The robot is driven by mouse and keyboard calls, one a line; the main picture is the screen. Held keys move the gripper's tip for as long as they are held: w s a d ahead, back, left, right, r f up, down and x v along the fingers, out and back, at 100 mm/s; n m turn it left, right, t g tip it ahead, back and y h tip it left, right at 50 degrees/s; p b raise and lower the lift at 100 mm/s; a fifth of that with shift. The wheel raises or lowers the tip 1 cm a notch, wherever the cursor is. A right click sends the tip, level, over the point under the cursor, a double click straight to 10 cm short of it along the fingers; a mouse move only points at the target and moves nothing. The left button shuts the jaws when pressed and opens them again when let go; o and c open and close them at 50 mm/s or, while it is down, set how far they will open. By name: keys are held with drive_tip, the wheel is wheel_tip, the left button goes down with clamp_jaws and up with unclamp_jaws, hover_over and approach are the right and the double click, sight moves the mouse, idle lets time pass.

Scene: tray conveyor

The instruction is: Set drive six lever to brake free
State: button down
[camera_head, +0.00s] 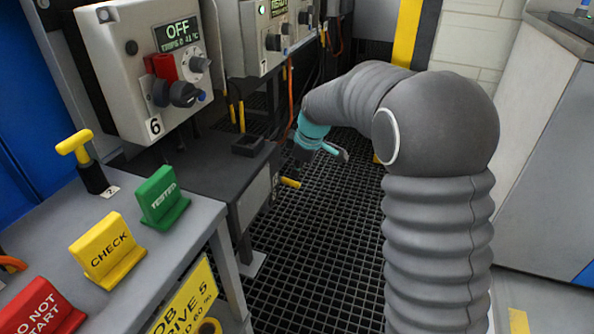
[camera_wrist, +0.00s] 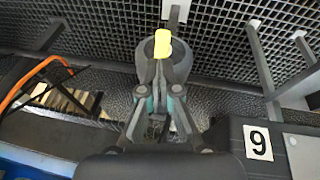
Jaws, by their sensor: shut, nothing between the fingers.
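The yellow lever (camera_head: 290,182) sticks out from the side of the dark drive unit (camera_head: 235,185) below the grey control box marked 6 (camera_head: 145,70). My gripper (camera_head: 338,153) is above and to the right of the lever in the head view. In the wrist view, my gripper (camera_wrist: 163,70) is shut and empty. A yellow piece (camera_wrist: 163,43), probably the lever's end, shows just beyond its fingertips. I cannot tell whether they touch. A label (camera_wrist: 258,142) there reads 9, or 6 upside down. The box display reads OFF.
A grey bench at left holds a green TESTED sign (camera_head: 162,197), a yellow CHECK sign (camera_head: 107,250), a red DO NOT START sign (camera_head: 40,310) and a yellow T-handle (camera_head: 75,146). More control boxes (camera_head: 268,30) stand behind. Black grating (camera_head: 320,240) lies open below.

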drive_tip(key=shift+r, duration=0.3)
drive_tip(key=shift+r, duration=0.1)
drive_tip(key=shift+r+p, duration=0.25)
drive_tip(key=shift+p, duration=0.05)
drive_tip(key=s+d+r+p, duration=0.1)
drive_tip(key=s+d+r, duration=0.4)
drive_tip(key=d+r, duration=0.2)
drive_tip(key=shift+d+r, duration=0.3)
drive_tip(key=shift+r, duration=0.55)
